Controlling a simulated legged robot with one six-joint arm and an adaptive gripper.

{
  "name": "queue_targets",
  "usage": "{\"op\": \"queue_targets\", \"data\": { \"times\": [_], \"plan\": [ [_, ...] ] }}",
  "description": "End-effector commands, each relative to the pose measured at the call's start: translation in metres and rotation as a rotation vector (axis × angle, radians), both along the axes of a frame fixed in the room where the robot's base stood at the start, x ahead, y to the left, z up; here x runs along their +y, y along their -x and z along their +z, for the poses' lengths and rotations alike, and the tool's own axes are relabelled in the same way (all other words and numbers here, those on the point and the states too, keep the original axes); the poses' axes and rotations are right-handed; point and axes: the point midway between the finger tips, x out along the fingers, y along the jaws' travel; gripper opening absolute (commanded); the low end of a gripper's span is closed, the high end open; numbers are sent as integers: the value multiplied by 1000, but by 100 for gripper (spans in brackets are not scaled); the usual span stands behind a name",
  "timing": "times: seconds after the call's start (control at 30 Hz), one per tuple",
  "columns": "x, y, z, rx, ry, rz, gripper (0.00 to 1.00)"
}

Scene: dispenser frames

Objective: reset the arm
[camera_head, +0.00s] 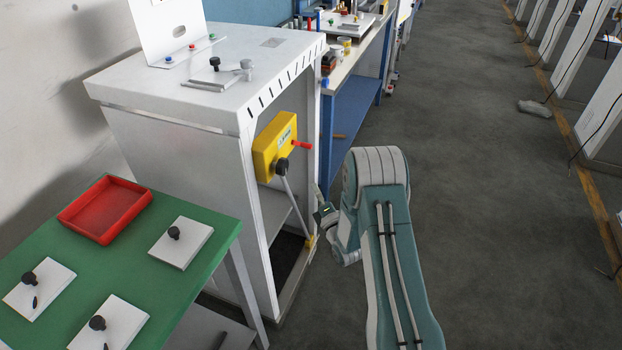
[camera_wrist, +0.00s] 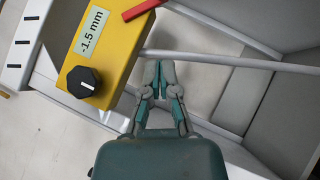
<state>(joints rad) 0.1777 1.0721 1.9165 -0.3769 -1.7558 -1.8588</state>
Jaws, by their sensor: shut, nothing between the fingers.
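My gripper (camera_wrist: 159,70) is shut and empty in the wrist view, its fingertips together beside a thin grey rod. Whether it touches the rod cannot be told. A yellow box (camera_wrist: 112,45) with a "-1.5 mm" label and a black knob (camera_wrist: 83,82) is left of the fingers, apart from them. In the head view my arm is bent, with its end low in front of the white dispenser frame (camera_head: 180,135). The yellow box (camera_head: 268,150) is mounted on the frame's right side, with a red lever (camera_head: 301,145). The fingertips are hard to make out there.
A green table (camera_head: 150,255) at the lower left holds a red tray (camera_head: 105,208) and several white plates with black knobs (camera_head: 181,243). A blue workbench (camera_head: 350,115) stands behind the frame.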

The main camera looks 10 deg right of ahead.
Motion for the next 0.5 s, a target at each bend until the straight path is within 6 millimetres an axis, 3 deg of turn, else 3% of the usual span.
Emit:
{"op": "queue_targets", "data": {
  "times": [0.13,0.5],
  "plan": [
    [-3,10,-3,1,0,-1,0],
    [-3,12,-3,-1,0,-1,0]
  ]
}}
